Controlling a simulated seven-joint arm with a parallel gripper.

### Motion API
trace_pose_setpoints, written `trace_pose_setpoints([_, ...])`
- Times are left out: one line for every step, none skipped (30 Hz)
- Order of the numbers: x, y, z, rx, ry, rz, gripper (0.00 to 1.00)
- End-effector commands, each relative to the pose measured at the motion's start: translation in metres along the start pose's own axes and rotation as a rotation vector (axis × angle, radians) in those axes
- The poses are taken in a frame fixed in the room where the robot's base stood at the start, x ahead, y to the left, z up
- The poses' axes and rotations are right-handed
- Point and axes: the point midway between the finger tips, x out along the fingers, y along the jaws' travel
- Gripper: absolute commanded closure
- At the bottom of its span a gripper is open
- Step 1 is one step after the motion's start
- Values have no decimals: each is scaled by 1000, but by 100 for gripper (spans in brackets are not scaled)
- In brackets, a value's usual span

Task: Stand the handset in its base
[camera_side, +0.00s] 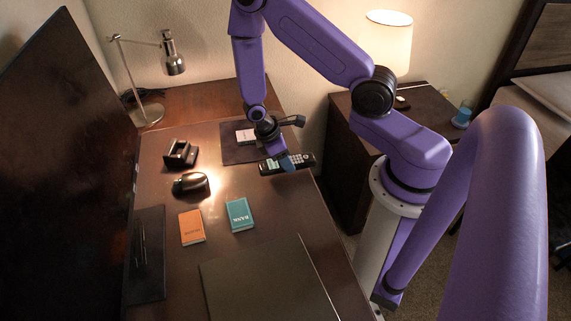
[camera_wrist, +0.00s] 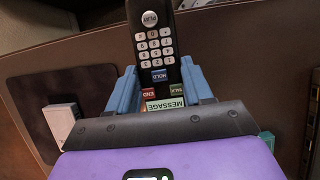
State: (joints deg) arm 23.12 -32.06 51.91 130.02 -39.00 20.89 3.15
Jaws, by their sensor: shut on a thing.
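The handset (camera_side: 297,163) is a black cordless phone with a keypad, held roughly level at the right side of the desk in the side view. My gripper (camera_side: 284,163) is shut on it. In the wrist view the handset (camera_wrist: 155,50) lies between the two blue fingers of my gripper (camera_wrist: 162,92), its keys facing the camera.
An orange booklet (camera_side: 191,227) and a teal booklet (camera_side: 239,215) lie nearer. A dark mat (camera_side: 233,154) bears a pale box (camera_side: 245,135). A lamp (camera_side: 150,113) and a monitor (camera_side: 70,150) stand at left.

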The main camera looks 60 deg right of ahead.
Motion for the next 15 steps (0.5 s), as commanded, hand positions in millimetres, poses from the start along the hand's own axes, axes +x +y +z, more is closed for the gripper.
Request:
trace_pose_setpoints([7, 0, -1, -2, -4, -2, 89])
trace_pose_setpoints([10, -1, -2, -2, -4, -2, 89])
trace_pose_setpoints([13, -1, -4, -2, -3, -2, 89])
trace_pose_setpoints([16, -1, -6, -2, -2, -2, 89])
trace_pose_setpoints([18, -1, -6, -2, -2, -2, 89])
trace_pose_setpoints([20, -1, -7, -2, -1, -2, 89])
trace_pose_setpoints([21, -1, -8, -1, -1, -2, 89])
trace_pose_setpoints([22, -1, -8, -1, -1, -2, 89])
trace_pose_setpoints([22, -1, -8, 0, -1, -2, 89])
trace_pose_setpoints([22, -1, -8, 0, -1, -2, 89])
trace_pose_setpoints([22, -1, -8, 0, 0, -2, 89])
trace_pose_setpoints([22, -1, -8, 0, 0, -2, 89])
trace_pose_setpoints([22, -1, -8, 0, 0, -2, 89])
trace_pose_setpoints([22, -1, -8, 0, 0, -2, 89])
trace_pose_setpoints([22, -1, -8, 0, 0, -2, 89])
